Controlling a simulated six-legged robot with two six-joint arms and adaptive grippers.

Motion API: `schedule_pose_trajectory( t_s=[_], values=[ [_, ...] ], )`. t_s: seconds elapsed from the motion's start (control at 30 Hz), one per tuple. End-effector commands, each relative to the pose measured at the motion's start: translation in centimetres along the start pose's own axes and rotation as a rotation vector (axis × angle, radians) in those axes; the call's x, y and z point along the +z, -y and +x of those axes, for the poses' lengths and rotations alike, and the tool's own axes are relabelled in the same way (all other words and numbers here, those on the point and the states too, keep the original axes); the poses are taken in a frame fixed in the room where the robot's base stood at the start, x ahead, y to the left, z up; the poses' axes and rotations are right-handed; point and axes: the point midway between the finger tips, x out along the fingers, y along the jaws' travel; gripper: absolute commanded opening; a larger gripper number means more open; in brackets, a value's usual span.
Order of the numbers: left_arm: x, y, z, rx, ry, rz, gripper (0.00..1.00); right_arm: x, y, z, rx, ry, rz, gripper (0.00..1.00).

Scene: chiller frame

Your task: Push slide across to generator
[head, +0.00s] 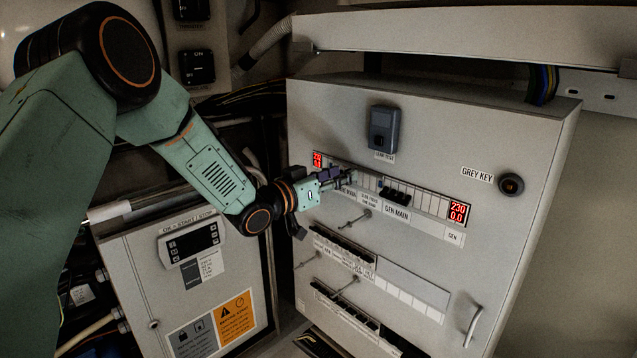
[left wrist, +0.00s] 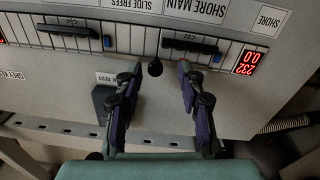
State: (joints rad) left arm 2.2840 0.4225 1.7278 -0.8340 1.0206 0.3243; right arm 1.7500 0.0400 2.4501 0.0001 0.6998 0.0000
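A white panel (head: 440,150) carries a breaker row with red-digit displays at its ends. My left gripper (head: 347,177) is at the shore side of this row. In the left wrist view, where the lettering is upside down, my left gripper (left wrist: 160,72) has its purple fingers apart. The generator main breaker (head: 395,194) is right of my gripper; another breaker (left wrist: 68,30) is at the left in the wrist view.
A grey test box (head: 383,130) sits above the row. A grey key switch (head: 511,185) is at the right. Thin levers (head: 355,218) stick out below the row, above lower breaker rows (head: 345,246). A handle (head: 472,326) protrudes low right. A controller box (head: 192,245) stands left.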

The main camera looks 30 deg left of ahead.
Motion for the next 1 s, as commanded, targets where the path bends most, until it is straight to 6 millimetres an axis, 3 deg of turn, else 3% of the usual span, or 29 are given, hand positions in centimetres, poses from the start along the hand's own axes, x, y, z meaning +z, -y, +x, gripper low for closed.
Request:
schedule_pose_trajectory(
  t_s=[0.2,0.5,0.7,1.0],
  values=[
    [-0.1,0.1,-3.8,-0.003,-0.003,-0.006,0.39,0.0,0.0,0.0,0.0,0.0,0.0,0.4],
    [-0.1,-0.1,-7.6,0.0,-0.005,-0.005,0.39,0.0,0.0,0.0,0.0,0.0,0.0,0.4],
    [-0.1,0.1,-9.4,-0.004,-0.004,-0.004,0.39,0.0,0.0,0.0,0.0,0.0,0.0,0.4],
    [0.0,-0.2,-10.5,0.001,-0.001,0.0,0.39,0.0,0.0,0.0,0.0,0.0,0.0,0.4]
  ],
)
